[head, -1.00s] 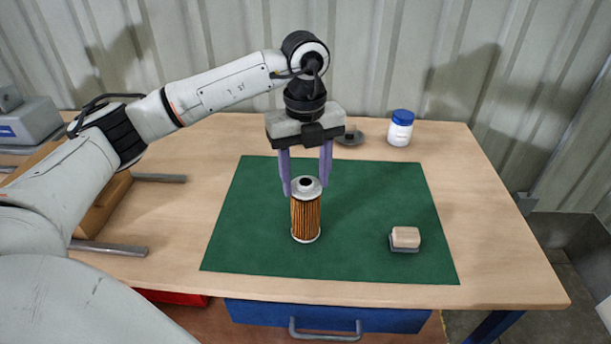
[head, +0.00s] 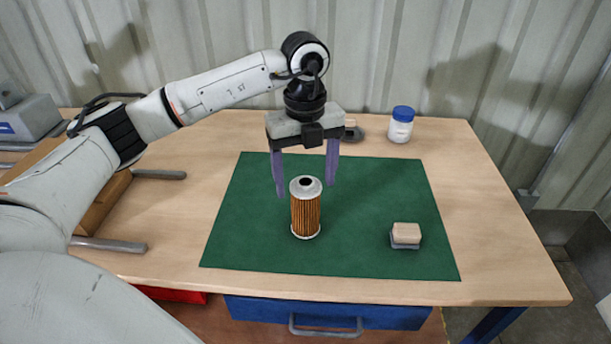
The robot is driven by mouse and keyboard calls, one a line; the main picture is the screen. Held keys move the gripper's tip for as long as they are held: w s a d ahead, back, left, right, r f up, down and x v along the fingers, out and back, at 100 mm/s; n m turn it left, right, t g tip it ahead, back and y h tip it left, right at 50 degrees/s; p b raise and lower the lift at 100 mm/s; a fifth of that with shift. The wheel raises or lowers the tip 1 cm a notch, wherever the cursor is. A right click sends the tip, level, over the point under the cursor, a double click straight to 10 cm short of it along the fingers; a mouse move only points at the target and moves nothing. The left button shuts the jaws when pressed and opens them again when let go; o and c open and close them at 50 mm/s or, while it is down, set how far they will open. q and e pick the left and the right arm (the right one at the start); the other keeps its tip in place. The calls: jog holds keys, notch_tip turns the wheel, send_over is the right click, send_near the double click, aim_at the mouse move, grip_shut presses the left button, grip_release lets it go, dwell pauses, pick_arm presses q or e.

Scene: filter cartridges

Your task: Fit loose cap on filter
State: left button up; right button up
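The filter cartridge (head: 305,212) stands upright on the green mat (head: 365,212), with orange-brown pleats. A pale grey cap (head: 306,186) with a dark centre hole sits on its top and looks level. My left gripper (head: 305,188) is above and just behind the filter. Its two purple fingers are spread, one to each side of the cap, with visible gaps and nothing between them. Whether the cap is fully seated is too small to tell. My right gripper is not in view.
A wooden-topped block (head: 406,234) lies on the mat at the right. A white jar with a blue lid (head: 401,125) and a dark round object (head: 352,132) stand at the back. Grey rods (head: 110,244) and a brown box lie at left. The mat's right part is mostly clear.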

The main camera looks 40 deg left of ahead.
pick_arm(q)
notch_tip(320, 180, up, 10)
jog(key=shift+r, duration=0.15)
dwell(0.5)
dwell(0.3)
